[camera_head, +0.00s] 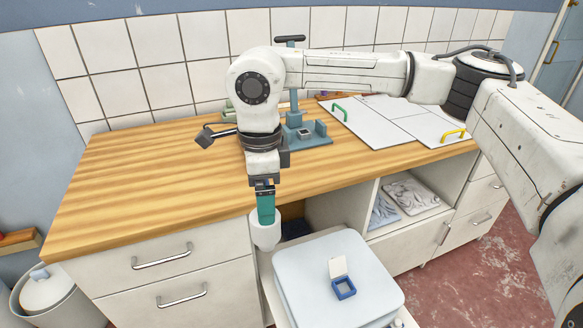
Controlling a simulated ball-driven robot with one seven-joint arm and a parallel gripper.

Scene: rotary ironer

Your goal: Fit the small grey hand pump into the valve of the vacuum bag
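The vacuum bag (300,288) is a puffy, pale blue-white square below the counter's front edge. Its blue valve (344,289) faces up near the bag's middle, with a pale cap (338,266) standing open at its back. My gripper (264,188) points down in front of the counter edge. It appears shut on the upper teal part of the hand pump (265,233), whose lower part is a pale grey, rounded body hanging down. The pump is left of the valve and looks higher, apart from it. The fingertips are small and partly merge with the teal part.
The wooden counter (150,175) is mostly bare on the left. Drawer handles (162,257) stick out at the left. Open shelves (405,195) hold folded items. A bin (45,295) stands lower left.

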